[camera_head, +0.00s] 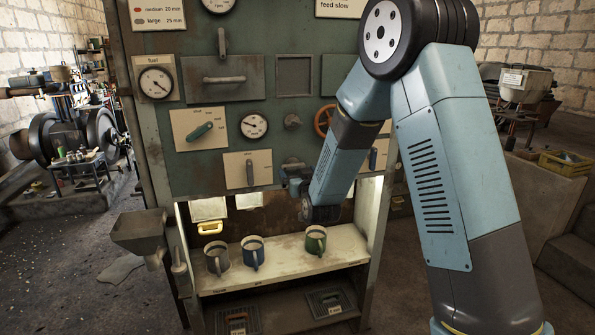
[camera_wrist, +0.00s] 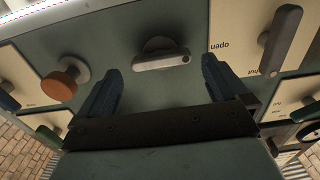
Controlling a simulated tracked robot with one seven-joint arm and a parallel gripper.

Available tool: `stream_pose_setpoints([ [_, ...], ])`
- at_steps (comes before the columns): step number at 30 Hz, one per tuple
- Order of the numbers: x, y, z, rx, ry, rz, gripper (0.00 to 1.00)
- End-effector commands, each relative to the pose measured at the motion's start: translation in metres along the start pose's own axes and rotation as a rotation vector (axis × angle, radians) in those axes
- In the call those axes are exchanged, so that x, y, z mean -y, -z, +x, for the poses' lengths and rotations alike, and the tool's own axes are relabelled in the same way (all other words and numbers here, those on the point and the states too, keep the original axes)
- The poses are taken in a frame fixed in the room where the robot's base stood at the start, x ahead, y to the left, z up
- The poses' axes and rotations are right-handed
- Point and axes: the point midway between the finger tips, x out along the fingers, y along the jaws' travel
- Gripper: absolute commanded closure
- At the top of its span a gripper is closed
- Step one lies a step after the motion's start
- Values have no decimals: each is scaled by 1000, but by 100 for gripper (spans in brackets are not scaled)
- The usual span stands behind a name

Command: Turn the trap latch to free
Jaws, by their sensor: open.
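A grey latch (camera_wrist: 160,62), a short flat bar on a round boss, is mounted on the green panel. I take it for the trap latch, though no label on it is readable. In the wrist view its bar lies nearly level, with a dark dot at the right end. My gripper (camera_wrist: 160,68) is open, with one blue finger to each side of the bar and clear space around it. I cannot tell how far the fingertips are from the panel. In the head view the latch (camera_head: 293,165) is partly hidden by my gripper (camera_head: 294,182).
An open/shut lever (camera_wrist: 281,38) sits close to the right finger in the wrist view. An orange-brown knob (camera_wrist: 60,84) is at the left.

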Motion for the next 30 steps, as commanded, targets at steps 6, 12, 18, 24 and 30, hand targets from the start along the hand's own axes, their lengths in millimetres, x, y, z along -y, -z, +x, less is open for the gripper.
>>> stream_pose_setpoints([
  [6,0,0,26,0,0,0,0],
  [12,0,-1,33,2,0,0,0],
  [18,0,0,34,1,0,0,0],
  [24,1,0,33,1,1,0,15],
  [30,0,0,33,1,0,0,34],
])
